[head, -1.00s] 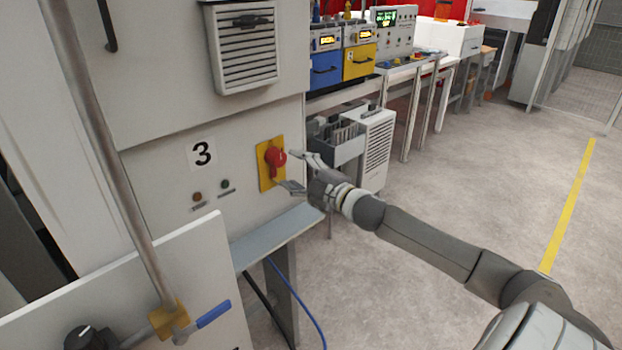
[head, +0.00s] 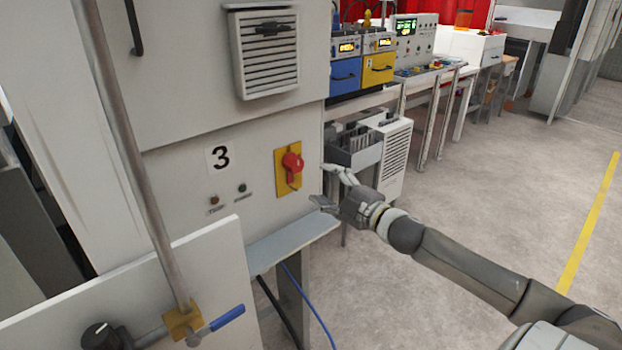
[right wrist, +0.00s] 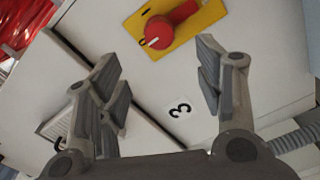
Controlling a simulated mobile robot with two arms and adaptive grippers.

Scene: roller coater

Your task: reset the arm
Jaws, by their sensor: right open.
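My right gripper (head: 325,186) is open and empty in the head view, to the right of the grey machine panel and apart from it. A red rotary switch (head: 291,162) on a yellow plate (head: 282,182) is on that panel, just left of the gripper. In the right wrist view, my right gripper (right wrist: 165,80) shows both fingers wide apart. The red switch (right wrist: 172,24) lies beyond the fingertips, with nothing between the fingers. My left gripper is not in view.
A grey ledge (head: 300,240) juts out below the switch. A pipe with a blue-handled valve (head: 226,318) stands at the front left. A white slatted unit (head: 394,160) is behind the gripper. The floor (head: 470,210) to the right is clear.

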